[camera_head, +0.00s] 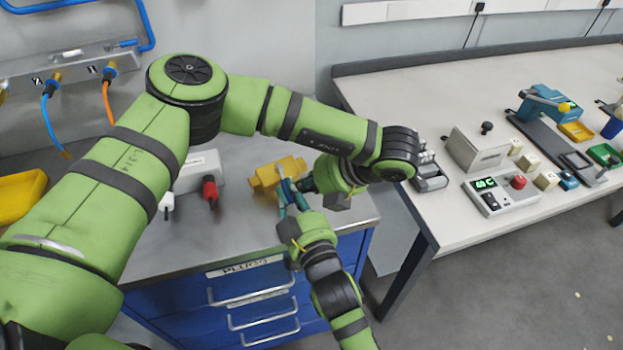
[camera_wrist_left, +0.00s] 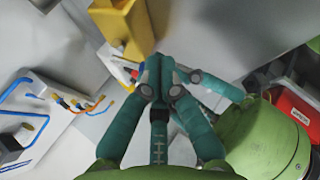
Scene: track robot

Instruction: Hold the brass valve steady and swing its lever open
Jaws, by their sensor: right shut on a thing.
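The brass valve (camera_head: 266,178) is a yellow-gold block near the right part of the grey bench top. My left gripper (camera_head: 311,184) reaches in from the right, close to the right gripper's fingers. In the left wrist view its fingertips (camera_wrist_left: 161,80) are close together just below the valve, and whether they grip anything is hidden.
A white box with a red plug (camera_head: 210,190) stands left of the valve. A wall panel (camera_head: 75,75) with blue and orange hoses is behind. Blue drawers (camera_head: 250,300) are under the bench. A white table (camera_head: 440,90) at right holds a control box (camera_head: 500,193) and fixtures.

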